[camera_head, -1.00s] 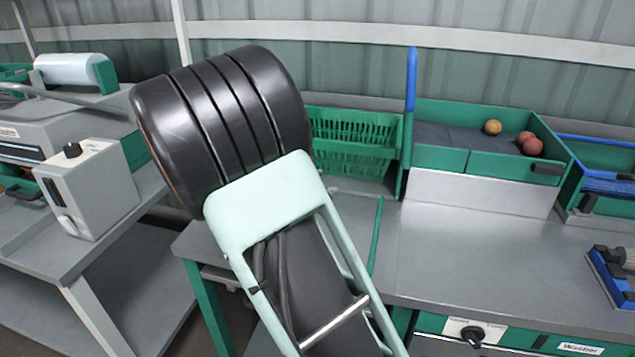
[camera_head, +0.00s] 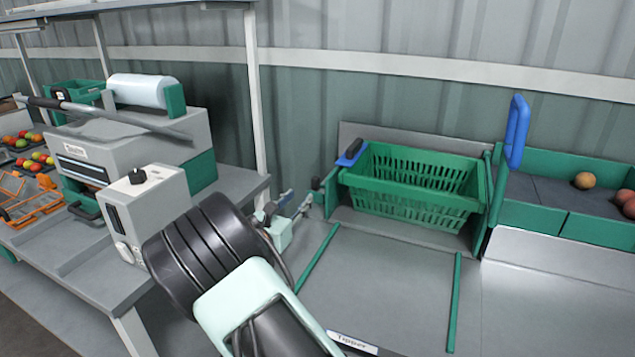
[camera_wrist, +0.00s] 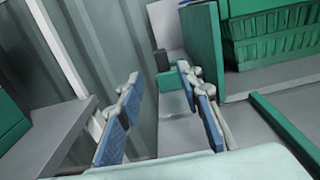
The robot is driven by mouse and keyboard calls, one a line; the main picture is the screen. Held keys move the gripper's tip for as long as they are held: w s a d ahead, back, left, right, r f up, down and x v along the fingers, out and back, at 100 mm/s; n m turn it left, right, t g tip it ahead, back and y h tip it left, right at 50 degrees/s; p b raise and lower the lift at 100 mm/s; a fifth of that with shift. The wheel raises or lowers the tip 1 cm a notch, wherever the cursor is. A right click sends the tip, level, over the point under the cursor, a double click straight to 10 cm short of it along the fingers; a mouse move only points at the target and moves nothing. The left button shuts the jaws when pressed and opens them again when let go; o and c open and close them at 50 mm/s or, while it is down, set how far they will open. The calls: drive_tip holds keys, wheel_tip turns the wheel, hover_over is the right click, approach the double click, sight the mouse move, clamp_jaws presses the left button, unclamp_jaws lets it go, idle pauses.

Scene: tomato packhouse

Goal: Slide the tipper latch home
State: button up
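The tipper has a green slatted crate (camera_head: 410,185) on its bed, and a "Tipper" label (camera_head: 352,343) marks the front edge. A small black knob (camera_head: 316,183) stands at its left side; it appears to be the latch. In the wrist view a dark upright knob (camera_wrist: 161,60) stands on a small green block, ahead of and between my fingertips. My gripper (camera_head: 297,198) is open and empty, its blue-padded fingers apart just left of the tipper. In the wrist view my gripper (camera_wrist: 158,80) has not closed around the knob. The latch's slide is too small to make out.
A blue-black handle (camera_head: 351,152) sits at the crate's left corner. A blue upright handle (camera_head: 517,132) stands to the right, beside a green tray with tomatoes. A grey machine (camera_head: 150,205) with a black dial is left of my arm. The tipper bed's front is clear.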

sight(314, 182)
drive_tip(key=x, duration=1)
drive_tip(key=shift+d+r, duration=0.1)
drive_tip(key=shift+c, duration=0.5)
clamp_jaws()
